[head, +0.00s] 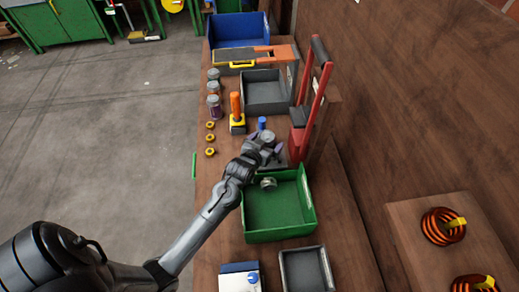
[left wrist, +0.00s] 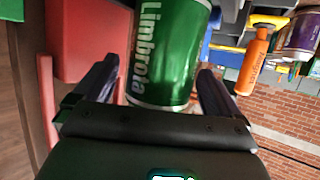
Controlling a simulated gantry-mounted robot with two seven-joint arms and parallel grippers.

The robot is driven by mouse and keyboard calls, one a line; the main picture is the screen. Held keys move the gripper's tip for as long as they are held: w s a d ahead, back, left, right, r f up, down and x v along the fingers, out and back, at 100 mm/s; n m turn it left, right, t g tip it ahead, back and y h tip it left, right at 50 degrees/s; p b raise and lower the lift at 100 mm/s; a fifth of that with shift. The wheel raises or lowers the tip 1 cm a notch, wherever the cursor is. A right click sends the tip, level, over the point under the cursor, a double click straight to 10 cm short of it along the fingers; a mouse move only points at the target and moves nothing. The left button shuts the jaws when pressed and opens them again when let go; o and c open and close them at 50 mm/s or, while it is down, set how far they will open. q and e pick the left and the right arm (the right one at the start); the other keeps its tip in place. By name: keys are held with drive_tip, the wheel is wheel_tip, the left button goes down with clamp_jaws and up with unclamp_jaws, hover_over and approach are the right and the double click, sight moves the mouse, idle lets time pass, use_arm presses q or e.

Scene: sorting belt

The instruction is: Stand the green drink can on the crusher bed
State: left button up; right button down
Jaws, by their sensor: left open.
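The green drink can (left wrist: 168,50), with white lettering, stands out large in the left wrist view, between the fingers of my left gripper (left wrist: 157,72). The fingers are open, one on each side of the can, with small gaps visible. The can's far end is cut off by the frame. In the head view my left gripper (head: 268,145) is beside the red crusher (head: 299,140) and hides the can. The crusher's red body (left wrist: 82,40) is left of the can in the wrist view. I cannot tell what the can rests on. My right gripper is not in view.
The green bin (head: 279,236) is just in front of the crusher, with a small metallic piece (head: 268,183) inside. An orange-handled tool (head: 236,106), several cans (head: 214,88) and yellow nuts (head: 210,138) stand left. A grey tray (head: 264,106) lies behind.

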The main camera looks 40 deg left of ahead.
use_arm(q)
drive_tip(key=v, duration=1.1)
drive_tip(key=shift+s+p, duration=0.35)
drive_tip(key=shift+r, duration=0.15)
